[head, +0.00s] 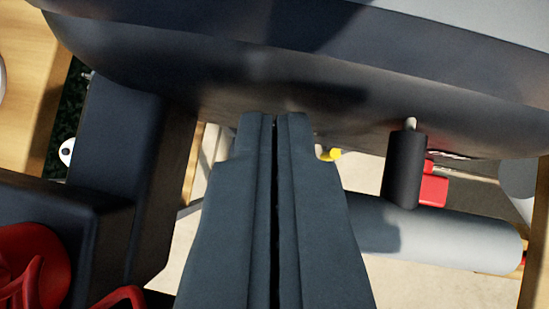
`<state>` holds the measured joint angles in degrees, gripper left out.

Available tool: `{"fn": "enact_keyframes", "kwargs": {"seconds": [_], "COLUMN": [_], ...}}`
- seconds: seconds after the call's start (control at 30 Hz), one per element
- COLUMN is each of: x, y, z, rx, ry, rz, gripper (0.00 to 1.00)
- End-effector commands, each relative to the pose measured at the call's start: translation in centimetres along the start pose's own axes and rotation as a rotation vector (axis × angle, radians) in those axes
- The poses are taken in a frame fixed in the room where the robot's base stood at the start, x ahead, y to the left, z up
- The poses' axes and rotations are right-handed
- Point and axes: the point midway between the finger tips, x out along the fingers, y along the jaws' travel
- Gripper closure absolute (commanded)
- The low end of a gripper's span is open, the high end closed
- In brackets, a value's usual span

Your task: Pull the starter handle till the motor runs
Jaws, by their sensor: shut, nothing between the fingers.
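The large dark grey rounded body (330,60) across the top looks like the motor's cowl. A black upright cylinder (404,170) with a pale stub at its top hangs or stands just below the cowl, to the right; it may be the starter handle, but I cannot tell for sure. My gripper (275,118) is in the middle, its two dark fingers shut together with nothing between them. Its tips are at the cowl's lower edge in the picture, left of the black cylinder and apart from it. Whether the tips touch the cowl is unclear.
A light grey cylinder (450,238) lies behind the black one, with a red block (433,190) near it. A dark block-shaped bracket (135,170) and red parts (30,255) stand at left. A small yellow thing (331,155) shows right of my fingertips. Pale floor lies below.

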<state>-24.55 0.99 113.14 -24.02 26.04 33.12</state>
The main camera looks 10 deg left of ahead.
Motion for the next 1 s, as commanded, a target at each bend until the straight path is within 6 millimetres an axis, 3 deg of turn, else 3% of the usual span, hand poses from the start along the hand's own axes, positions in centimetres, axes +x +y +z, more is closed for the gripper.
{"fn": "enact_keyframes", "kwargs": {"seconds": [0.27, 0.7, 1.0], "x": [-2.1, -8.2, -9.9], "y": [-0.7, -2.5, -2.9], "z": [2.1, 8.9, 10.8], "rx": [-0.003, -0.003, -0.001], "ry": [0.001, 0.000, -0.001], "rz": [-0.002, -0.002, 0.000], "gripper": [1.00, 1.00, 1.00]}}
